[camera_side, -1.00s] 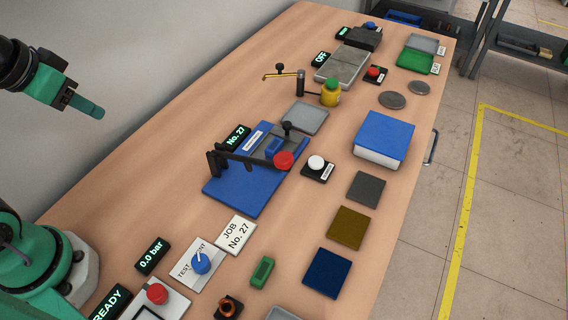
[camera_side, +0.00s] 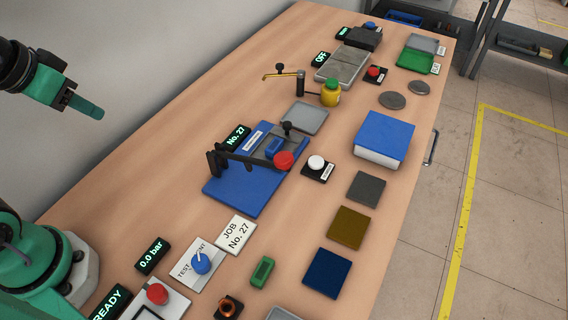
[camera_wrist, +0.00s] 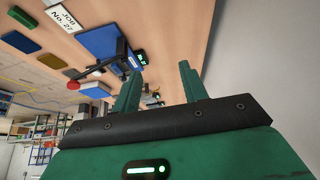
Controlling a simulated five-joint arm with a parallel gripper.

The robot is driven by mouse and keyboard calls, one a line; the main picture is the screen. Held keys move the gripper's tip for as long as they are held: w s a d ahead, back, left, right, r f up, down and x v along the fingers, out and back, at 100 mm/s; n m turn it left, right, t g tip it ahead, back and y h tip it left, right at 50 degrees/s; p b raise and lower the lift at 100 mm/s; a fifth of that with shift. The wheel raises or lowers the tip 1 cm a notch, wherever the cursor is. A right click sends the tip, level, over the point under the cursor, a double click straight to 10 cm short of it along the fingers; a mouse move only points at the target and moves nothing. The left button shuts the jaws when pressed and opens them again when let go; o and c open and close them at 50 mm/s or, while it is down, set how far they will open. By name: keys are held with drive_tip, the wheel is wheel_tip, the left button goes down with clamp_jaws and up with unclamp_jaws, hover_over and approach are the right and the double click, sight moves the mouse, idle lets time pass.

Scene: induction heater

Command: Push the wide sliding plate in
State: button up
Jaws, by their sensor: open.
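A blue fixture base (camera_side: 240,190) lies mid-table. A grey plate (camera_side: 295,140) with a black knob (camera_side: 287,126) and a small blue block (camera_side: 274,146) sits on its far part; it appears to be the wide sliding plate. A black lever with a red ball (camera_side: 284,160) crosses over the base and hides part of it. My gripper (camera_side: 90,107) is high at the left, well apart from the fixture. In the wrist view my gripper (camera_wrist: 160,85) is open and empty, its two green fingers spread. The fixture's blue base (camera_wrist: 98,42) shows there at upper left.
A white button (camera_side: 316,162) stands right of the fixture, and a grey flat tray (camera_side: 304,118) lies behind it. A yellow jar (camera_side: 330,93) and a brass spout (camera_side: 280,70) are farther back. A blue dial (camera_side: 201,262) is in front. Bare table lies left of the base.

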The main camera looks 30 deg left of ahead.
drive_tip(key=shift+w+r, duration=0.1)
idle(0.4)
drive_tip(key=w+d+r+m+g, duration=0.15)
drive_tip(key=w+d, duration=0.25)
drive_tip(key=w, duration=0.6)
drive_tip(key=w+d+r+m+g, duration=0.1)
drive_tip(key=w+d+m, duration=0.25)
drive_tip(key=w, duration=0.55)
drive_tip(key=w+d+f+m+g, duration=0.1)
drive_tip(key=w+d+f, duration=0.3)
drive_tip(key=f, duration=0.1)
drive_tip(key=w+d+f+m+g, duration=0.1)
drive_tip(key=w+d+f, duration=0.4)
drive_tip(key=w+d+f+m+g, duration=0.1)
drive_tip(key=w+d+f+m, duration=0.1)
drive_tip(key=w+d+f, duration=0.2)
drive_tip(key=shift+w+d+f, duration=0.35)
drive_tip(key=shift+f, duration=0.25)
drive_tip(key=shift+w+d+f, duration=0.1)
drive_tip(key=shift+d+f, duration=0.1)
drive_tip(key=shift+f, duration=0.05)
drive_tip(key=shift+f, duration=0.15)
